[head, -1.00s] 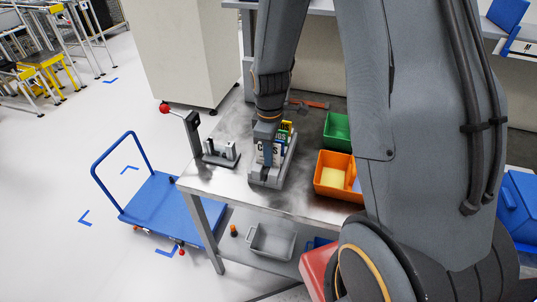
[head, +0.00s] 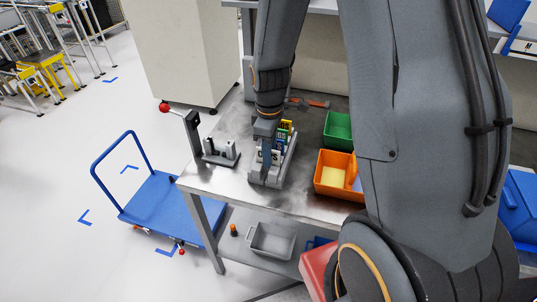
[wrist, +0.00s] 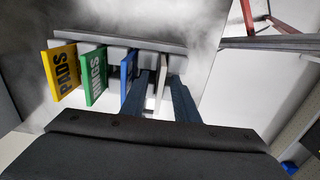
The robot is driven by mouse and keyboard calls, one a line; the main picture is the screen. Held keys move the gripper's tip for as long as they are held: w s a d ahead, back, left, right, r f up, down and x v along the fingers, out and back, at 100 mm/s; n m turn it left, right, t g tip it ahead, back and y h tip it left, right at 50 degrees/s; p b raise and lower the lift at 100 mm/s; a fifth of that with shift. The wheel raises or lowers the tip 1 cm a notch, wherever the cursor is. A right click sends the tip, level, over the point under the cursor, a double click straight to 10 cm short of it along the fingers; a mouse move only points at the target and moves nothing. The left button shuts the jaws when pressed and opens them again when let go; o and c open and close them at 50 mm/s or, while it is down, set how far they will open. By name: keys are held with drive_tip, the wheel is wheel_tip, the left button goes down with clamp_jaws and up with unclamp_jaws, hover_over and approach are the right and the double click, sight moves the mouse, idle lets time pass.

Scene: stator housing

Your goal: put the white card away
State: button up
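The white card (wrist: 162,82) stands edge-on at the right end of a row of cards in the wrist view. It is the rightmost, beside a blue card (wrist: 128,73), a green card (wrist: 95,76) and a yellow card (wrist: 63,72). My gripper (wrist: 165,92) is around the white card, one finger on each side. A gap shows between the card and the right finger, so it looks open. The card's lower edge is hidden.
An orange bin (head: 332,188) and a green bin (head: 338,128) stand right of the rack on the metal table (head: 220,183). A lever fixture with a red knob (head: 164,108) stands to the left. A red-handled tool (head: 312,103) lies behind.

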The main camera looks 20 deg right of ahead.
drive_tip(key=shift+r+b, duration=0.9)
drive_tip(key=shift+r, duration=2.65)
drive_tip(key=s+f+m+t+b, duration=0.1)
drive_tip(key=s+f+m+b, duration=0.2)
drive_tip(key=s+m, duration=0.6)
drive_tip(key=shift+a+m+b, duration=0.35)
drive_tip(key=shift+m+b, duration=0.55)
drive_tip(key=shift+b, duration=0.15)
drive_tip(key=shift+s+f, duration=0.1)
